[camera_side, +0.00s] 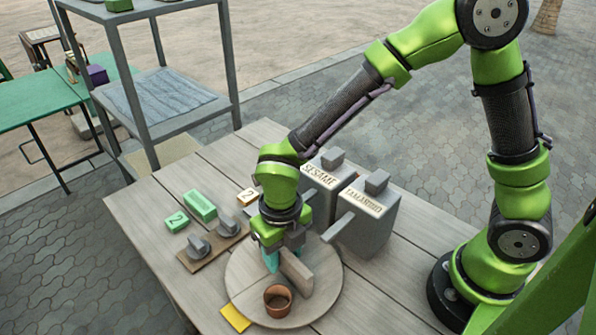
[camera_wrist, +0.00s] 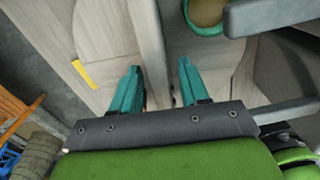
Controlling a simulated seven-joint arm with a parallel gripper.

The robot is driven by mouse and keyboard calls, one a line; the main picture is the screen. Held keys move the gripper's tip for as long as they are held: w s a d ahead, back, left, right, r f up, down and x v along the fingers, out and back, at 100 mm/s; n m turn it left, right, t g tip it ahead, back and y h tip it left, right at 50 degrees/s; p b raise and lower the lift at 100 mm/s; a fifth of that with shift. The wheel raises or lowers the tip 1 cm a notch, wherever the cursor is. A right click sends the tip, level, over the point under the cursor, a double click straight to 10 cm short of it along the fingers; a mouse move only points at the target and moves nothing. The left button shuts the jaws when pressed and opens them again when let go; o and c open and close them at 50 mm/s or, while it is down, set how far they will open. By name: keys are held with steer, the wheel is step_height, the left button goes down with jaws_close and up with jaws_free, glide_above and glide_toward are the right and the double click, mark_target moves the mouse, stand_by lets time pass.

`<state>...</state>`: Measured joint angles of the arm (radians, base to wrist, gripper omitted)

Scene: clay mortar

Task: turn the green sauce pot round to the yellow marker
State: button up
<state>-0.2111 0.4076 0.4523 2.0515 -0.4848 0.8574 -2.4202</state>
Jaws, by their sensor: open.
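A round wooden turntable (camera_side: 243,285) lies on the table, with an upright board (camera_side: 296,271) across it. The yellow marker (camera_side: 236,318) lies beside its near-left rim; it also shows at left in the wrist view (camera_wrist: 83,74). The green sauce pot (camera_wrist: 205,17), round with pale contents, shows at the top of the wrist view, right of the board; I cannot make it out in the side view. A brown pot (camera_side: 278,300) stands on the near side. My gripper (camera_wrist: 160,68) is open, its teal fingers on either side of the board; contact cannot be told.
Two grey boxes labelled SESAME (camera_side: 322,182) and TAMARIND (camera_side: 366,215) stand behind the turntable, their arms projecting close to my gripper. A board with two grey knobs (camera_side: 199,247), green blocks (camera_side: 200,206) and number cards lie at left. The table's near left is clear.

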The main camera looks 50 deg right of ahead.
steer(key=shift+f, duration=0.85)
steer(key=shift+c, duration=0.3)
jaws_close()
